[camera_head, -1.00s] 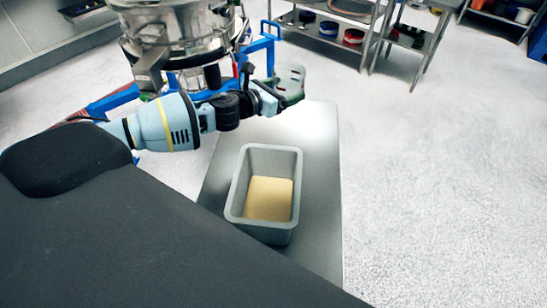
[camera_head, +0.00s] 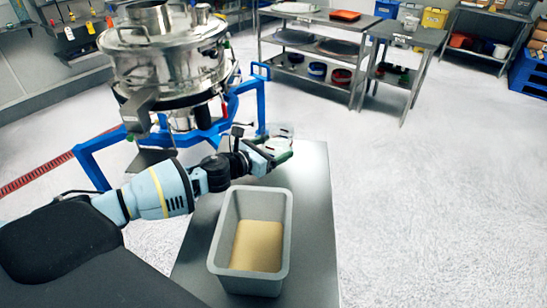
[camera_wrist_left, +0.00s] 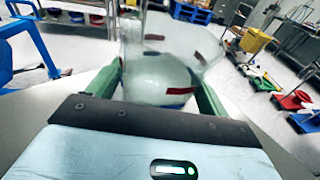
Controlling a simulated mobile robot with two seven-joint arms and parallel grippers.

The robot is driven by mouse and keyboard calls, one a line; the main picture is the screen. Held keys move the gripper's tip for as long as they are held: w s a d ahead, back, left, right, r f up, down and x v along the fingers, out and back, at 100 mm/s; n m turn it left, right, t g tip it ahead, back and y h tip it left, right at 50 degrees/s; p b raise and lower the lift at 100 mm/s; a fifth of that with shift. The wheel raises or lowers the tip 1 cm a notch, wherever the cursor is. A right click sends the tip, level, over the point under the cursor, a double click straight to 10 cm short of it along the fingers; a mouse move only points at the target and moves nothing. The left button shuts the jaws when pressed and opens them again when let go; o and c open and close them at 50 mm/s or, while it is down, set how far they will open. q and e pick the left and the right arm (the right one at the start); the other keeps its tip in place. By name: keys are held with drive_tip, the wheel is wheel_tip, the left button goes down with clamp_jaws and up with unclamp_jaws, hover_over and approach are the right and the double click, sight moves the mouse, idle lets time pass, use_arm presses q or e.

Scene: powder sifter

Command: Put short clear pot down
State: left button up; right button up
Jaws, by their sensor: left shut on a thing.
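The short clear pot (camera_head: 281,134) is a see-through vessel at the far end of the grey metal table (camera_head: 318,230). In the left wrist view the pot (camera_wrist_left: 158,70) stands between two green fingers, with red and blue colours showing through it. My left gripper (camera_head: 275,156) is shut on the pot, its fingers on either side. The pot is about upright. I cannot tell whether its base touches the table. My right gripper is not in view.
A grey bin (camera_head: 283,235) with tan powder stands on the table, nearer than the pot. A steel sifter (camera_head: 165,60) on a blue frame (camera_head: 90,165) stands to the left. Shelving racks (camera_head: 310,45) are behind. The floor to the right is clear.

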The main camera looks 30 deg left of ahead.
use_arm(q)
wheel_tip(320, 180, down, 3)
drive_tip(key=shift+s+f+b, duration=0.1)
drive_tip(key=shift+b, duration=0.25)
drive_tip(key=shift+f, duration=0.2)
drive_tip(key=o, duration=1.2)
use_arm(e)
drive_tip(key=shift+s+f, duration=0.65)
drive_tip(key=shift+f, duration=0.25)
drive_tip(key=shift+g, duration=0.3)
use_arm(q)
drive_tip(key=shift+r, duration=0.25)
drive_tip(key=v, duration=1)
drive_tip(key=shift+s+a+f+b, duration=0.1)
drive_tip(key=shift+s+a+b, duration=0.05)
drive_tip(key=shift+s+b, duration=0.2)
drive_tip(key=shift+s+a, duration=0.15)
drive_tip(key=shift+s, duration=0.4)
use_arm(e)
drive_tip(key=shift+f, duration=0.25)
